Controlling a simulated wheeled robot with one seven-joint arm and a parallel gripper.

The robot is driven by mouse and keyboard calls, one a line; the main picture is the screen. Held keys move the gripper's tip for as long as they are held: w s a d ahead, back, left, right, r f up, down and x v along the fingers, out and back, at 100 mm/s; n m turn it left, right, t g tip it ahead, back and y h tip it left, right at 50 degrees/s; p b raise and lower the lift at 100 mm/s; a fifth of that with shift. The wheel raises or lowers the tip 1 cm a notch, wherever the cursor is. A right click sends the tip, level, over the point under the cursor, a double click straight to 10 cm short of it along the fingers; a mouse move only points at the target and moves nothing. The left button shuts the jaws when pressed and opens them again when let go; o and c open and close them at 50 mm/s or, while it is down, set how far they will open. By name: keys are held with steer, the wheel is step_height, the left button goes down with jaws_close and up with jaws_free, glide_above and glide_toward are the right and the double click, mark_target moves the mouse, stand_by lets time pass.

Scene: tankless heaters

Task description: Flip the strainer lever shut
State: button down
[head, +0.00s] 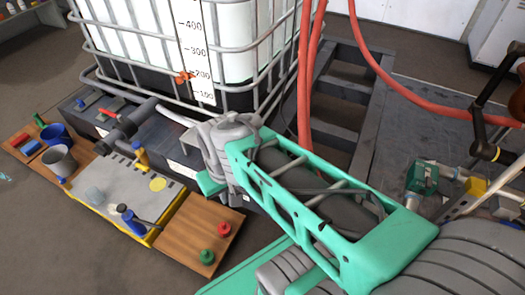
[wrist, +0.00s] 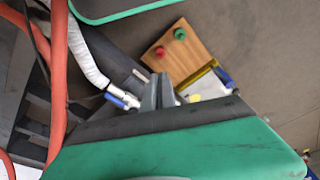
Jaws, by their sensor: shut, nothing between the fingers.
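In the wrist view, my gripper (wrist: 160,78) shows as two grey fingers close together, shut and empty. A fitting with a blue lever (wrist: 117,101) sits at the end of a white ribbed hose (wrist: 85,50), just left of the fingers; contact cannot be told. Nothing is labelled, so I cannot tell for sure which part is the strainer lever. In the head view, the white hose (head: 176,115) runs from a black Y-shaped fitting (head: 128,124) towards my wrist. My wrist and arm hide my fingertips and the blue-levered fitting there.
A caged white tank (head: 150,45) stands behind. A grey panel (head: 105,188) carries a blue-handled valve (head: 130,215). A wooden board (head: 195,228) with red and green knobs lies in front. Red hoses (head: 312,70) hang near my arm. Floor at lower left is clear.

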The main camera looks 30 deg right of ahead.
steer(key=w+d+r+m+g+p, duration=0.1)
steer(key=w+d+r+m+p, duration=0.15)
steer(key=w, duration=0.45)
steer(key=w+d+r+m+p, duration=0.1)
steer(key=w+d+r+m, duration=0.15)
steer(key=w, duration=0.35)
steer(key=w+d+f+m+g+y+p, duration=0.1)
steer(key=w+d+m+y+p, duration=0.1)
steer(key=w+d, duration=0.55)
steer(key=d+f+m+g+p, duration=0.1)
steer(key=d+f+m, duration=0.1)
steer(key=d+f, duration=0.4)
steer(key=w+d+f+m+p, duration=0.1)
steer(key=d+f+m+p, duration=0.1)
steer(key=d+f, duration=0.5)
steer(key=d+m, duration=0.1)
steer(key=d, duration=0.4)
steer(key=shift+w+d+g+y, duration=0.15)
steer(key=shift+w+g+y, duration=0.15)
steer(key=shift+g+y, duration=0.1)
steer(key=shift+f, duration=0.2)
